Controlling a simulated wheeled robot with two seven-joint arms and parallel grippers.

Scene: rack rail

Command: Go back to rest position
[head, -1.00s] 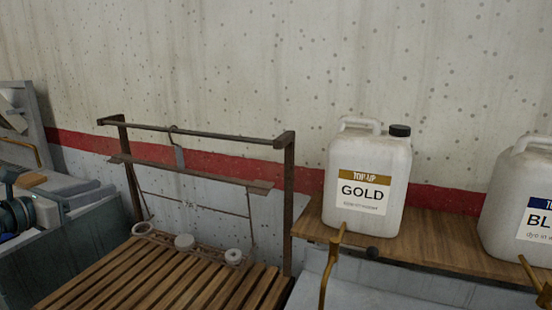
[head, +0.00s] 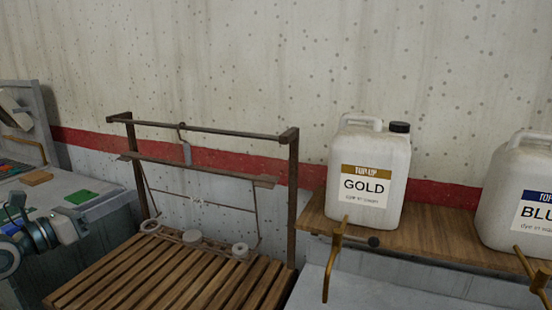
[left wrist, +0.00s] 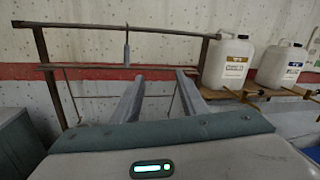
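My left arm (head: 40,235) shows at the lower left edge of the head view, in front of the grey bench. Its fingertips are hard to make out there. In the left wrist view my left gripper (left wrist: 158,78) has its two fingers apart with nothing between them. It faces the rack, and its fingers are apart from the rail. A hook with a grey tag (head: 187,153) hangs on the rack's top rail (head: 215,131); it also shows in the left wrist view (left wrist: 127,48). My right gripper is not in view.
A slatted wooden rack top (head: 170,278) stands in the middle, with small white rings and a disc at its back. A GOLD jug (head: 368,180) and a blue-labelled jug (head: 515,200) stand on a wooden shelf (head: 435,240) at right. The grey bench (head: 50,190) at left holds coloured pieces.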

